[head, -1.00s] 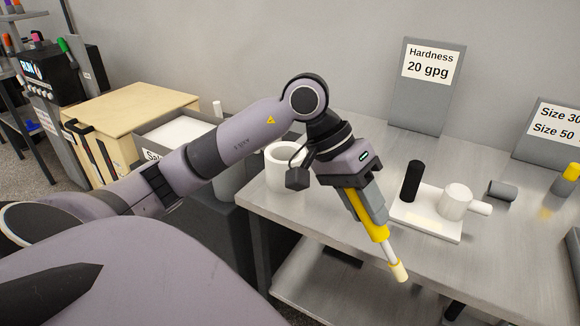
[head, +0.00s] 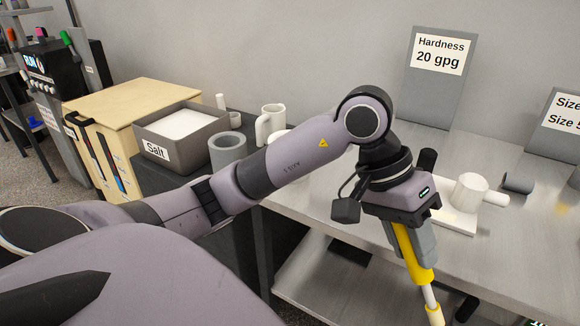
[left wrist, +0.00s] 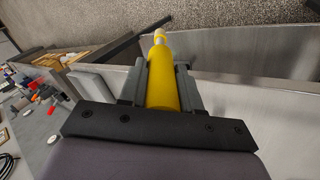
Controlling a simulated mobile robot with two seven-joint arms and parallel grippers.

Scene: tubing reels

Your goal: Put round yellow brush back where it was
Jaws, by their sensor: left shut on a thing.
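The round yellow brush (head: 417,262) has a yellow handle, a pale shaft and a cream tip. It points down and slightly right in the head view, in front of the metal table's front edge. My left gripper (head: 412,245) is shut on its handle. In the left wrist view the brush (left wrist: 162,85) runs away from me between the two grey fingers of my left gripper (left wrist: 160,80), with its tip farthest off. My right gripper is in neither view.
The metal table (head: 487,262) holds a white board (head: 455,222) with a white cup (head: 470,192), a dark cylinder (head: 517,182) and a hardness sign (head: 438,75). A salt bin (head: 180,138), a grey cup (head: 227,150) and a white mug (head: 270,122) stand left, beyond my arm.

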